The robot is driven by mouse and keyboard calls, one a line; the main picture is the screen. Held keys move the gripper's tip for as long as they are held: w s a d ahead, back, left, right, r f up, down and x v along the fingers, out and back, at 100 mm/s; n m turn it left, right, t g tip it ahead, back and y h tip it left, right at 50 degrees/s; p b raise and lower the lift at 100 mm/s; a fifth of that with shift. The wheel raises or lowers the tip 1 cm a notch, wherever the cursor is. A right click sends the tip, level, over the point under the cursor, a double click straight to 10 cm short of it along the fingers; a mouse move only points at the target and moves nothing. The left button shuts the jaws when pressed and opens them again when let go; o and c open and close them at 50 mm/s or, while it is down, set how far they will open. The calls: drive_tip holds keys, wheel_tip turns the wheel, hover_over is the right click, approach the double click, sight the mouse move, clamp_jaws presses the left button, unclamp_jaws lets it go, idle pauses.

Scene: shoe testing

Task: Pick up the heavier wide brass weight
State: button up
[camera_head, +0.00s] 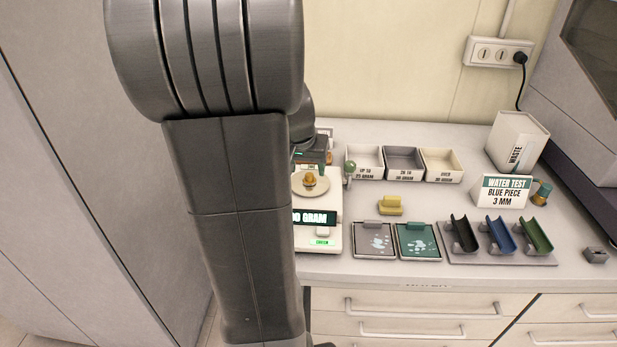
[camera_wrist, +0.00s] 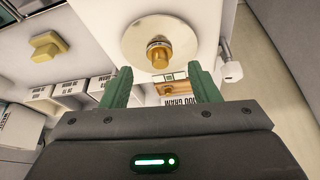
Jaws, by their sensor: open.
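A small round brass weight (camera_head: 310,181) sits on the round pale pan (camera_head: 323,188) of a scale. In the wrist view the brass weight (camera_wrist: 160,55) shows a knob and a wider silvery rim, on the pan (camera_wrist: 133,40). My gripper (camera_wrist: 161,88) is open, with its two green fingers apart and nothing between them. The weight appears just beyond the fingertips, roughly centred between them. In the head view my arm hides part of the scale and most of my gripper.
A yellow block (camera_head: 390,205) lies right of the scale. Behind it stand three labelled bins (camera_head: 403,164). Two flat trays (camera_head: 396,241) and a rack of curved holders (camera_head: 497,238) are further right.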

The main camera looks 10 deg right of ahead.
sight(309, 176)
drive_tip(key=x, duration=0.4)
drive_tip(key=c, duration=1.2)
